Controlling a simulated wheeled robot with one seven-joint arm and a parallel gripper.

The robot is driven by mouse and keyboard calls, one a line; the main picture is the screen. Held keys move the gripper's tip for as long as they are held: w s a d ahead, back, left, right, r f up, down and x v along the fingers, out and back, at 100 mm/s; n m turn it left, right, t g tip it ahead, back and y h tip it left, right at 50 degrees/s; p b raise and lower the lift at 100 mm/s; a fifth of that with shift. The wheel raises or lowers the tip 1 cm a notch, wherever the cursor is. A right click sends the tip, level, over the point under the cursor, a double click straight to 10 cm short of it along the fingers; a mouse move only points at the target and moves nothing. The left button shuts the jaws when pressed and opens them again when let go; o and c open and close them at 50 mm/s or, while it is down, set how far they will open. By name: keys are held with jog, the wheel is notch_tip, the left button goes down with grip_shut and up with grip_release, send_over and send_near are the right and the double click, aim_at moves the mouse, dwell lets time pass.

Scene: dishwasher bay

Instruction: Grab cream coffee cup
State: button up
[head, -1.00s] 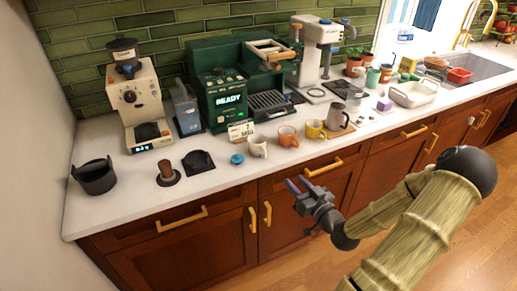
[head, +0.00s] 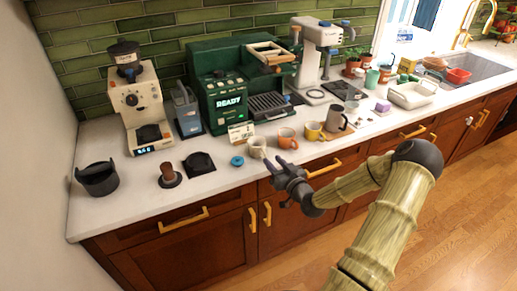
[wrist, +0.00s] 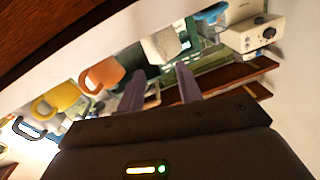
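The cream coffee cup (head: 257,148) stands upright on the white counter near its front edge, left of an orange cup (head: 287,138). In the wrist view the cream cup (wrist: 161,46) shows beyond the fingertips. My gripper (head: 276,163) is open and empty, with its two fingers apart. In the head view its fingertips are just below and right of the cream cup, by the counter's front edge. The open gripper also shows in the wrist view (wrist: 160,75). I see no contact with the cup.
A yellow cup (head: 314,131) and a grey mug (head: 336,119) stand right of the orange cup. A blue round piece (head: 237,161) lies left of the cream cup. A small sign (head: 241,132) and the green coffee machine (head: 222,102) are behind it.

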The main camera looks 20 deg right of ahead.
aim_at(259, 150)
jog(key=w+p, duration=0.1)
jog(key=w, duration=0.1)
jog(key=w+a+p, duration=0.1)
jog(key=w, duration=0.2)
jog(key=shift+r, duration=0.15)
dwell(0.6)
grip_shut()
